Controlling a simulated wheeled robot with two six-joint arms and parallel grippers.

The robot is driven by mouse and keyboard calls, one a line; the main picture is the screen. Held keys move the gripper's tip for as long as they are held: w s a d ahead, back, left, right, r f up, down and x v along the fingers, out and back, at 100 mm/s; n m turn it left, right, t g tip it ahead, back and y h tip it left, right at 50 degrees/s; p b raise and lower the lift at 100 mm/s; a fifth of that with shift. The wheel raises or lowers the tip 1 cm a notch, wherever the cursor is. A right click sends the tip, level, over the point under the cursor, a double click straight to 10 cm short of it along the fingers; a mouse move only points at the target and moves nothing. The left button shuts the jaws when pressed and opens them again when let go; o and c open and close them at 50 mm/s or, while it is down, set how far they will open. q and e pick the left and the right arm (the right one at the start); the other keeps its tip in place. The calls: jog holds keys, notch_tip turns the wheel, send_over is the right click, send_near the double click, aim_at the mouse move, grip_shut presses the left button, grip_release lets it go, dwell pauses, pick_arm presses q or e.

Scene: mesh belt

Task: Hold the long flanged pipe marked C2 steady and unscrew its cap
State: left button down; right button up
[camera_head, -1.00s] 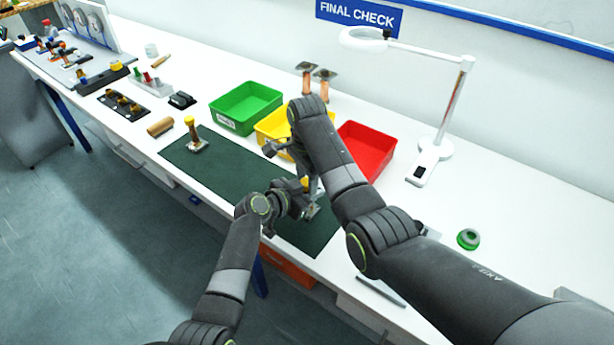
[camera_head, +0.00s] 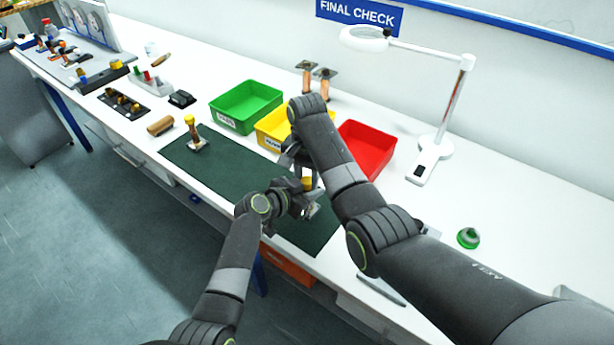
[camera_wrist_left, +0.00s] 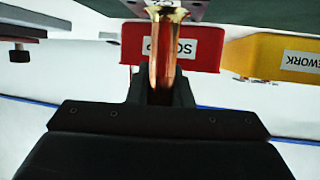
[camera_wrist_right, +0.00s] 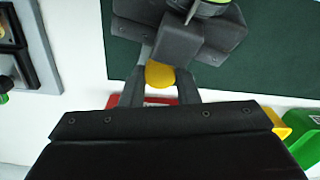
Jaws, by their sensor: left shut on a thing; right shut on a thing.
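The copper flanged pipe (camera_wrist_left: 162,62) is between the fingers of my left gripper (camera_wrist_left: 160,85) in the left wrist view. Part of its flange (camera_wrist_left: 190,8) shows at the top edge there, its marking cut off. In the head view the flange (camera_head: 312,211) is low over the dark green mat (camera_head: 240,179). The pipe's yellow cap (camera_wrist_right: 160,75) is between the fingers of my right gripper (camera_wrist_right: 160,90) in the right wrist view, shut on it. The cap also shows in the head view (camera_head: 308,184). Whether the cap has come loose from the pipe cannot be told.
A shorter-looking yellow-capped pipe (camera_head: 196,136) stands on the mat's left part. Green (camera_head: 246,121), yellow (camera_head: 269,143) and red (camera_head: 377,166) bins line the back. Two copper flanged pipes (camera_head: 325,83) stand behind them. A magnifier lamp (camera_head: 432,156) stands at right.

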jog(key=o, duration=1.1)
notch_tip(320, 180, up, 4)
jog(key=shift+r, duration=0.3)
jog(key=shift+c, duration=0.5)
jog(key=shift+r+m, duration=0.55)
jog(key=shift+m, duration=0.55)
notch_tip(320, 180, up, 2)
jog(key=m, duration=0.4)
jog(key=shift+r, duration=0.1)
jog(key=shift+m, duration=0.4)
jog(key=shift+f, duration=3.95)
